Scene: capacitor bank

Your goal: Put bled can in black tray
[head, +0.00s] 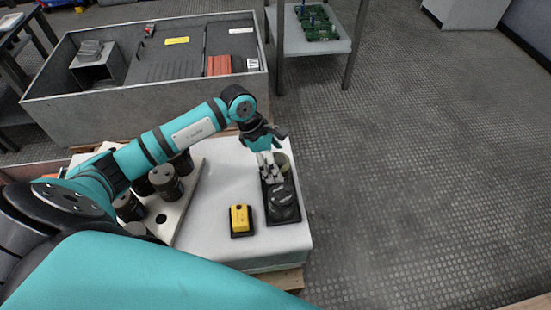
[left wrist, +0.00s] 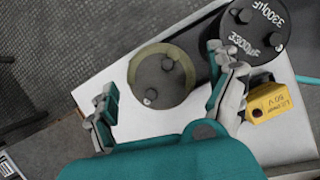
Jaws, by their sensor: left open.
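The black tray (head: 270,213) lies at the right side of the white work surface. A black can (head: 284,203) stands in its near part; in the left wrist view the can (left wrist: 262,35) shows two studs and the print 3300µF. An olive-rimmed can (head: 284,162) with a grey top is at the tray's far end, partly hidden by my left gripper (head: 270,178). In the left wrist view this can (left wrist: 160,75) shows two studs ahead of and between the open fingers. I cannot tell whether it rests in the tray. My right gripper is not in view.
A yellow meter (head: 241,219) sits left of the tray. Several dark cans (head: 165,182) stand in a pale holed rack (head: 190,195) under my left arm. A large grey cabinet (head: 150,100) stands behind. The floor on the right is clear.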

